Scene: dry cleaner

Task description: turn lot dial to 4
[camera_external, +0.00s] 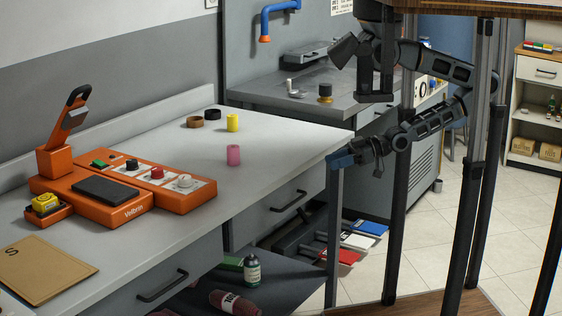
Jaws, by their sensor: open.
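An orange Vellbrix machine (122,208) stands on the grey counter at the left. Its sloped panel carries a green button (99,163), a black knob (132,164), a red knob (157,173) and a pale round dial (185,181) at the right end. The labels and scale marks are too small to read, so I cannot tell which one is the lot dial or its setting. My gripper (342,160) shows blue tips just beyond the counter's right front corner, well right of the panel. It is open and touches no dial; the gap between its fingers is hard to see.
A yellow cylinder (232,122), a pink cylinder (233,155) and dark rings (212,114) stand on the counter right of the machine. A brown folder (44,270) lies at the front left. The counter (285,150) is clear toward my gripper. Drawer handles protrude below.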

